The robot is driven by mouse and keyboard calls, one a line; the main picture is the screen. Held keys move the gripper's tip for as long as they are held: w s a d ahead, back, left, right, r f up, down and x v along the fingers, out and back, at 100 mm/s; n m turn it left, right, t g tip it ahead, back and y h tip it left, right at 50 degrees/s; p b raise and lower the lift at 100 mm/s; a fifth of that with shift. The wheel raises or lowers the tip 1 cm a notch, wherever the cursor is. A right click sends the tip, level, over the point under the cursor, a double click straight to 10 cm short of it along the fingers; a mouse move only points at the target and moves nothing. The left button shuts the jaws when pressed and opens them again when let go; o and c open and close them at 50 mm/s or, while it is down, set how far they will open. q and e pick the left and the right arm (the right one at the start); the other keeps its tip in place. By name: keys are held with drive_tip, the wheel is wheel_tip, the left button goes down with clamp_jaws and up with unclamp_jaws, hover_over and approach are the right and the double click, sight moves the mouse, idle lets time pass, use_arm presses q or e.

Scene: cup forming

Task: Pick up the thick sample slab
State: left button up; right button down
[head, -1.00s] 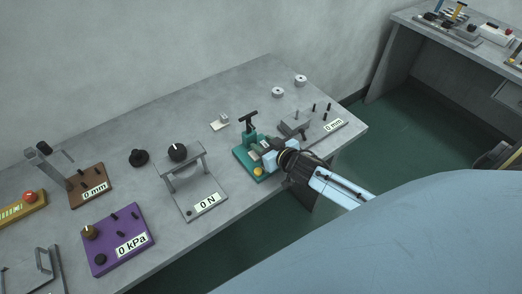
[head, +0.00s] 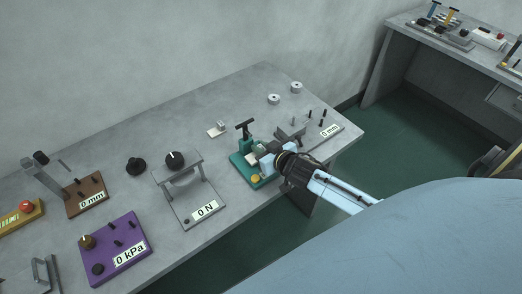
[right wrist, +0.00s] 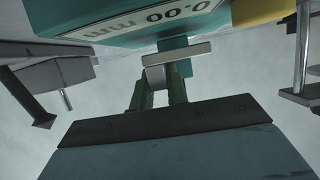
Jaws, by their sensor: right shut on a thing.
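My right gripper (head: 262,157) is at the teal gauge (head: 240,168) near the bench's front edge, shut on a small pale grey piece. In the right wrist view this piece (right wrist: 165,55) is a flat bar with a grey block under it, at the tips of the dark fingers (right wrist: 158,95). It appears to be the thick sample slab, but its full shape is hidden. The teal gauge body (right wrist: 110,22) with its upside-down mm display is just beyond it. I cannot tell whether they touch. My left gripper is not in view.
A grey fixture (head: 291,132) with upright posts stands right of the gauge. The grey force frame (head: 200,207) is to the left. A pale plate with a small block (head: 217,131) lies behind. The back of the bench (head: 240,95) is mostly clear.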

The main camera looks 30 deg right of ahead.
drive_tip(key=shift+r, duration=0.9)
drive_tip(key=s+d, duration=0.1)
drive_tip(key=s, duration=1.7)
drive_tip(key=w+a+r+b, duration=0.1)
drive_tip(key=w+a+r, duration=0.4)
drive_tip(key=r, duration=0.3)
drive_tip(key=w+a+r+h+b, duration=0.1)
drive_tip(key=w+a+r+b, duration=0.1)
drive_tip(key=w+a+r, duration=0.3)
wheel_tip(320, 180, up, 4)
drive_tip(key=shift+w+a+f+m, duration=0.15)
drive_tip(key=shift+w+a+m, duration=0.2)
drive_tip(key=shift+w, duration=0.45)
drive_tip(key=shift+d, duration=0.1)
